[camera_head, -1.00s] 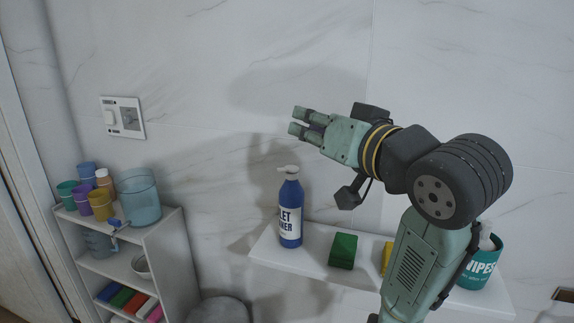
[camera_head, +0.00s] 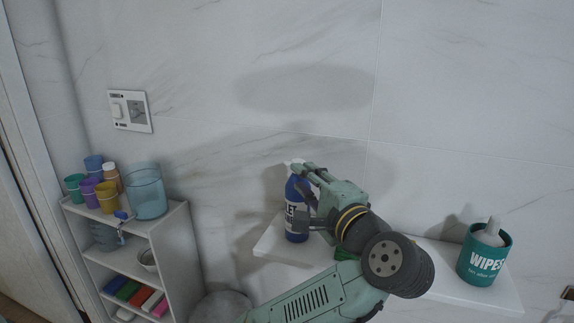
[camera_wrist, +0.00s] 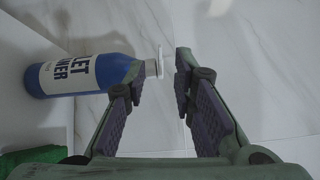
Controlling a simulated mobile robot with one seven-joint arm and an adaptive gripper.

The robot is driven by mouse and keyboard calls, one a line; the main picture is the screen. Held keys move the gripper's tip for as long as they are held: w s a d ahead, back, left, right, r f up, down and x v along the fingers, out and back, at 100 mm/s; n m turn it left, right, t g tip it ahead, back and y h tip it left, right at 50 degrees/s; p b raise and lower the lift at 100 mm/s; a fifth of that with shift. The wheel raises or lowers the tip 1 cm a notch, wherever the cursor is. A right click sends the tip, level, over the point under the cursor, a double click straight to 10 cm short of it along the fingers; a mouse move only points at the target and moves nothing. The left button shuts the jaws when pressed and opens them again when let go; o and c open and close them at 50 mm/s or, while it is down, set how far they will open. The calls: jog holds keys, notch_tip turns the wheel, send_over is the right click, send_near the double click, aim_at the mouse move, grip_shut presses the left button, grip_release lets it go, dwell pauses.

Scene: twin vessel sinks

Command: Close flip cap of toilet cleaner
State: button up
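The toilet cleaner is a blue bottle with a white label (camera_head: 292,215), upright on the white wall shelf (camera_head: 455,285). In the wrist view the bottle (camera_wrist: 110,70) lies sideways at the left. Its white top (camera_wrist: 158,64) points right, toward the space between my fingertips. Whether the flip cap is open or shut cannot be made out clearly. My gripper (camera_head: 301,174) is at the bottle's top in the head view and partly covers the bottle. In the wrist view my gripper (camera_wrist: 160,72) is open, with a gap between its fingers. It holds nothing, and contact with the cap cannot be told.
A green sponge (camera_wrist: 30,163) lies on the shelf beside the bottle, mostly hidden by my arm in the head view. A teal wipes tub (camera_head: 484,262) stands at the shelf's right. A small rack (camera_head: 172,225) with cups stands at the left. The marble wall is close behind.

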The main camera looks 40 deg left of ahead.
aim_at(287, 162)
jog(key=p+x, duration=0.2)
jog(key=x, duration=0.6)
jog(key=shift+w+a, duration=0.1)
jog(key=shift+a, duration=0.15)
jog(key=shift+c, duration=0.5)
grip_shut()
jog(key=shift+f, duration=0.2)
